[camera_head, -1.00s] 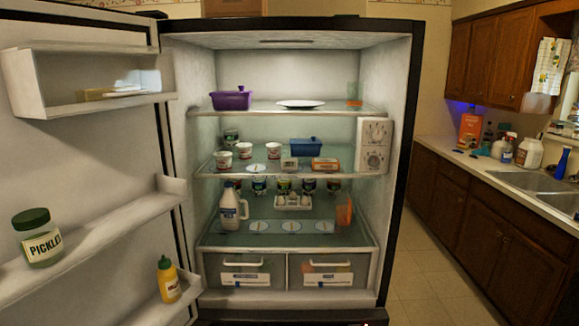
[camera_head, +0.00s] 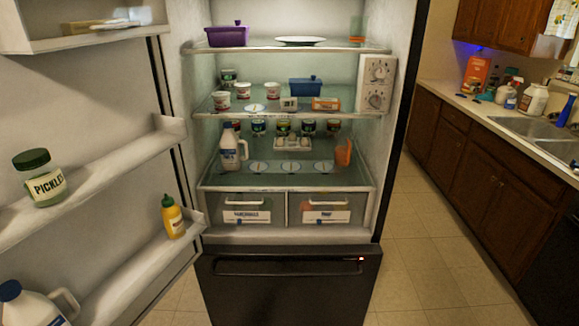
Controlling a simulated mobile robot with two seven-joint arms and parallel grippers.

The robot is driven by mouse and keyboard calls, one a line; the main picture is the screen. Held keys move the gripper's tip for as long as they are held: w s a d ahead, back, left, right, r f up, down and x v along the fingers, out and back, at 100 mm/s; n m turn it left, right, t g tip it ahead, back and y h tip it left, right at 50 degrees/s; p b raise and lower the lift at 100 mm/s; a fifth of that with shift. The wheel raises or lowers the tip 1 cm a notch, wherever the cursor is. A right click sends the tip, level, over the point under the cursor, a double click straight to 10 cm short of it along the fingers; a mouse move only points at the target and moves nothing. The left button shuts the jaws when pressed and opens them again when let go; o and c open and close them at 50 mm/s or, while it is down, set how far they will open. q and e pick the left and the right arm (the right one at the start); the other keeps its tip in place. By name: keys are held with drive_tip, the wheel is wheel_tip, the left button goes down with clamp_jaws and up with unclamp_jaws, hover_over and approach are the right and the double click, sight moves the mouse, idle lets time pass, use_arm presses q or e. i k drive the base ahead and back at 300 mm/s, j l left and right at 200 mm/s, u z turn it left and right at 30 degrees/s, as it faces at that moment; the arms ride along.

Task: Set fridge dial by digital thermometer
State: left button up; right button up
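The open fridge shows in the head view. A white control panel with two round dials, an upper dial (camera_head: 378,71) and a lower dial (camera_head: 377,97), is on its right inner wall by the middle shelf. A small grey box with a display, apparently the digital thermometer (camera_head: 289,104), stands on the middle shelf (camera_head: 240,112) between a white disc and an orange-and-white package. Its reading is too small to make out. Neither of my grippers is in view.
The fridge door stands open at left, holding a pickle jar (camera_head: 40,178), a mustard bottle (camera_head: 172,217) and a jug (camera_head: 35,303). A blue container (camera_head: 305,87) and several cups share the middle shelf. The dark freezer drawer (camera_head: 290,285) is shut. Floor (camera_head: 430,255) at right is clear.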

sight(379, 72)
drive_tip(key=u, duration=0.55)
drive_tip(key=i+l+u, duration=0.15)
drive_tip(key=l+u, duration=0.65)
drive_tip(key=l, duration=0.2)
drive_tip(key=l+u, duration=0.25)
drive_tip(key=l, duration=0.85)
